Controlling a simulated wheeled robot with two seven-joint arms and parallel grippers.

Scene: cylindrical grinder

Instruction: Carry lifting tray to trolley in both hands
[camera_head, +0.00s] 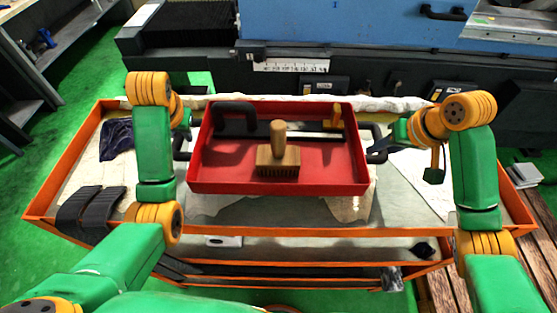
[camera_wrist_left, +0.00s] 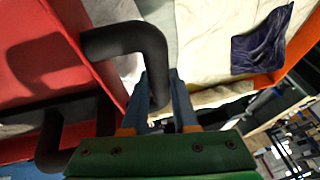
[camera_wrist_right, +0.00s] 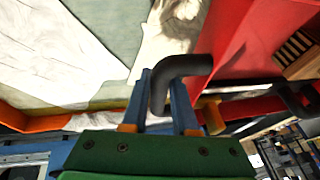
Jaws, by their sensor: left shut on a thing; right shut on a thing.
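The red lifting tray (camera_head: 230,172) is level over the orange-edged trolley (camera_head: 330,232) in the head view. I cannot tell whether it touches the trolley top. In it are a wooden brush (camera_head: 278,160), a black handled bar (camera_head: 235,118) and a yellow-handled piece (camera_head: 334,117). My left gripper (camera_wrist_left: 158,95) is shut on the tray's black left handle (camera_wrist_left: 125,40). My right gripper (camera_wrist_right: 158,95) is shut on its black right handle (camera_wrist_right: 185,66). In the head view my arms partly hide both sides.
A dark blue cloth (camera_head: 117,138) and black strips (camera_head: 88,210) lie on the trolley's left part. Pale cloth covers much of its top. The blue grinder (camera_head: 330,25) stands close behind. A wooden slatted platform (camera_head: 447,292) lies at the lower right.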

